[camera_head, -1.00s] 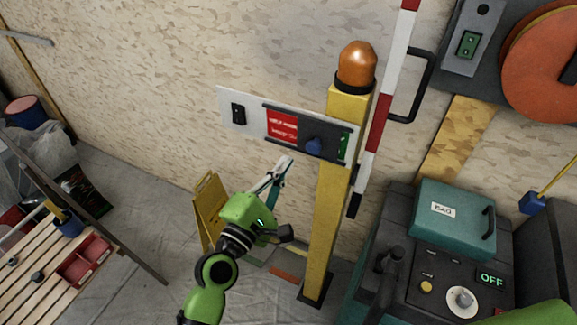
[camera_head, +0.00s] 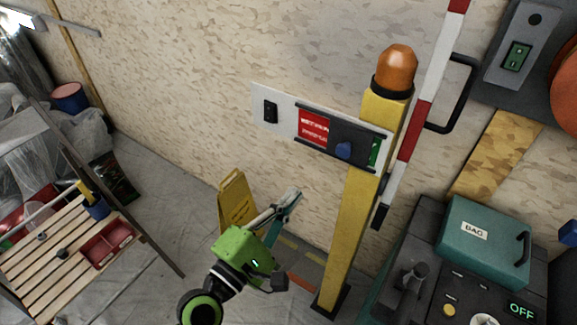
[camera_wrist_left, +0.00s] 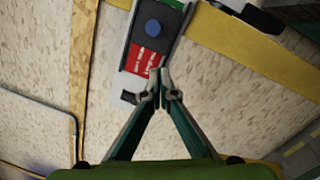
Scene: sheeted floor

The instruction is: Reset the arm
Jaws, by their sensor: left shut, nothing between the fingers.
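My left arm is green and black, and its gripper (camera_head: 292,198) is in the lower middle of the head view. The gripper is shut and empty, below the control panel and left of the yellow post (camera_head: 349,235). In the left wrist view the two fingertips (camera_wrist_left: 160,90) meet, with the panel beyond them. The panel (camera_head: 285,106) has a black switch, a red sign and a blue knob (camera_head: 343,150). The knob also shows in the left wrist view (camera_wrist_left: 153,28). My right gripper is not in view.
An orange lamp (camera_head: 398,70) tops the post, with a red-and-white barrier pole (camera_head: 412,132) beside it. A yellow floor sign (camera_head: 236,203) stands close behind my left gripper. A slatted wooden table (camera_head: 50,262) is at left.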

